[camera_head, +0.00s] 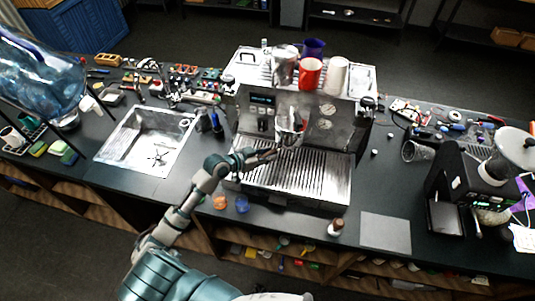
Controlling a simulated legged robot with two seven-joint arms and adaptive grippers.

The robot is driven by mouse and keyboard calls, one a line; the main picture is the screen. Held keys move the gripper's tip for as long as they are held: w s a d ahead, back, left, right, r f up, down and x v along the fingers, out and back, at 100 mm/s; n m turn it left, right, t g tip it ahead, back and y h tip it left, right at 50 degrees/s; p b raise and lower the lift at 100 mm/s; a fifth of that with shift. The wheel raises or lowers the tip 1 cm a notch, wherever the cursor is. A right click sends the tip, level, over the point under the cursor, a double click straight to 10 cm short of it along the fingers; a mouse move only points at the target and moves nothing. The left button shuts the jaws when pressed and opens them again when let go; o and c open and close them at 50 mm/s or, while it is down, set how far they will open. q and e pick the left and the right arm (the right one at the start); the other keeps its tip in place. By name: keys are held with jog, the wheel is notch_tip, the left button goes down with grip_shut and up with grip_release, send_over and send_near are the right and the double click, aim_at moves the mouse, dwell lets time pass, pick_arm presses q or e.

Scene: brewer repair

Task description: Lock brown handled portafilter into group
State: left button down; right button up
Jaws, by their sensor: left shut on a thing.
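The steel espresso machine (258,117) stands at the middle of the counter. Its group area (291,122) is at the front, above the slatted drip tray (300,178). My left gripper (262,156) is in front of the machine's left side, below the group area. It is shut on the dark brown handle of the portafilter (272,153), which points toward the group. The portafilter's head is too small and cluttered to make out, so I cannot tell whether it is seated. My right gripper is not in view.
Cups and a red mug (309,73) stand on top of the machine. A sink (148,140) is at left, a grinder (478,180) at right. A small brown-topped tool (337,226) and a grey mat (385,233) lie near the front edge.

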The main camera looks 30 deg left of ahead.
pick_arm(q)
jog(key=shift+r+p, duration=1.25)
jog(key=shift+p, duration=0.55)
dwell(2.7)
jog(key=shift+r, duration=0.3)
dwell(0.8)
jog(key=d+n+t+y, duration=0.1)
jog(key=d+n+y, duration=0.6)
jog(key=n+y, duration=0.1)
jog(key=shift+s+d+n+y, duration=0.15)
jog(key=shift+s+n+y, duration=0.2)
jog(key=shift+y, duration=0.45)
dwell(0.4)
jog(key=c, duration=0.7)
grip_release()
jog(key=shift+s, duration=0.1)
jog(key=shift+c, duration=0.2)
jog(key=shift+f, duration=0.1)
